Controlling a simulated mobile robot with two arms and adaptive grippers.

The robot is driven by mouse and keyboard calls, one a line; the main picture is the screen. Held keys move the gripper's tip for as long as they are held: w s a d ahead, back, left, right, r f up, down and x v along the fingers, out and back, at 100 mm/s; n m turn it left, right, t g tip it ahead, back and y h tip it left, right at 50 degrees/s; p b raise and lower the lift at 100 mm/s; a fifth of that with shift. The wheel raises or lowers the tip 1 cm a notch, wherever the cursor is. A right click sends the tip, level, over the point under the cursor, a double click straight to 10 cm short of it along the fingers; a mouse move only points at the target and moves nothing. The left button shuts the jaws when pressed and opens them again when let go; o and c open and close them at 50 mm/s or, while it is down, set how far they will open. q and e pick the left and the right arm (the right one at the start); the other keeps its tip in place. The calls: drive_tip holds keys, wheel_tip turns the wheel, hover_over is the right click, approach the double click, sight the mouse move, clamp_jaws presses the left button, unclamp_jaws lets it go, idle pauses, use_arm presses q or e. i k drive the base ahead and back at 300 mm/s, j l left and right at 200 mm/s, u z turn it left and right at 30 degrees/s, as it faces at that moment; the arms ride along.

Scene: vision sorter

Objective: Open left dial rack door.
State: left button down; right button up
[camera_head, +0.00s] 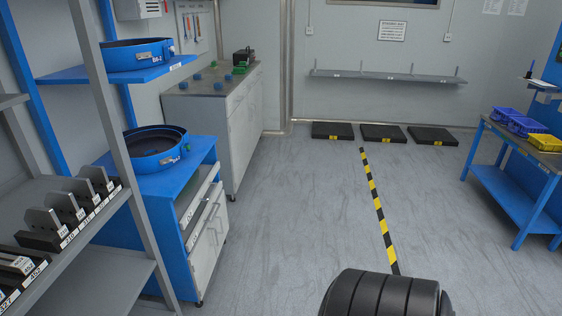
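A blue cabinet (178,226) stands left of centre, with a round blue dial-like tray (158,160) on its top. Its light grey front (208,243) faces right, with doors low down and a labelled strip above them. The doors look shut, but the steep angle makes this hard to tell. A second round blue tray (140,66) sits on a blue shelf above. I cannot tell which door is the left dial rack door. Neither of my grippers is in view.
A grey shelf rack (112,128) with metal blocks stands close on the left and partly hides the blue cabinet. A grey workbench (232,120) stands behind. A blue table (512,185) with bins is on the right. The middle floor (290,220) is clear.

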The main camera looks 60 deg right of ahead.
sight(201, 261)
drive_tip(key=z, duration=1.35)
drive_tip(key=i+l+u, duration=0.1)
drive_tip(key=i, duration=0.2)
drive_tip(key=i+l+u, duration=0.15)
drive_tip(key=i+l, duration=0.05)
drive_tip(key=i, duration=0.05)
